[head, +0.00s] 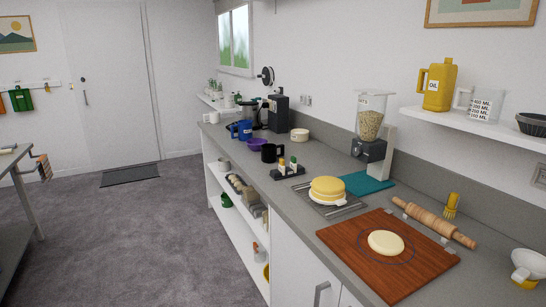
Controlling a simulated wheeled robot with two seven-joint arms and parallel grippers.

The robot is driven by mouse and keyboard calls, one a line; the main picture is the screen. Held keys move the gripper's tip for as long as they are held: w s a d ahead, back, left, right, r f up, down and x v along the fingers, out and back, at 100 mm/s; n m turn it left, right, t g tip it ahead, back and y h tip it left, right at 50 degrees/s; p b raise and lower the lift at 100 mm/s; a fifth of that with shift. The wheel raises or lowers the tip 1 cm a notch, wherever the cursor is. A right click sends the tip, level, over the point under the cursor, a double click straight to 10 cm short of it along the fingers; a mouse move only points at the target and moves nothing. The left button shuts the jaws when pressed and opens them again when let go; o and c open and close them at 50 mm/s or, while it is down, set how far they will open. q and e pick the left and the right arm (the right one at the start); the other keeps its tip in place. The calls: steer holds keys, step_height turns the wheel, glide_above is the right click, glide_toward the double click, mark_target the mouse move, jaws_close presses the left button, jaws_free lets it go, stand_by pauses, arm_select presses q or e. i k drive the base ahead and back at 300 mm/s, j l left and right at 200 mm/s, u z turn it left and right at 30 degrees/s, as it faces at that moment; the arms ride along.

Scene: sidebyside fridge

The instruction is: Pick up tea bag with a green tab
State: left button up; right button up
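I cannot make out a tea bag with a green tab in the head view. A small black rack (288,172) on the counter holds a few small items with yellow and greenish tops, too small to identify. A black mug (271,153) stands just behind it, and a blue mug (242,130) and a purple bowl (257,144) stand further back. Neither of my grippers is in view.
A long grey counter (292,203) runs along the right wall. It bears a wooden board (400,282) with dough (386,243), a rolling pin (434,222), a yellow cake (327,188) and a grain dispenser (370,118). Open floor (130,240) lies to the left.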

mark_target(293, 166)
steer(key=i+j, duration=0.5)
steer(key=i, duration=0.3)
steer(key=i+j+z, duration=0.15)
steer(key=i+j, duration=0.3)
steer(key=i, duration=0.35)
steer(key=i+j, duration=0.6)
steer(key=i, duration=0.2)
steer(key=i+j+z, duration=0.15)
steer(key=i+j, duration=0.45)
steer(key=i, duration=0.15)
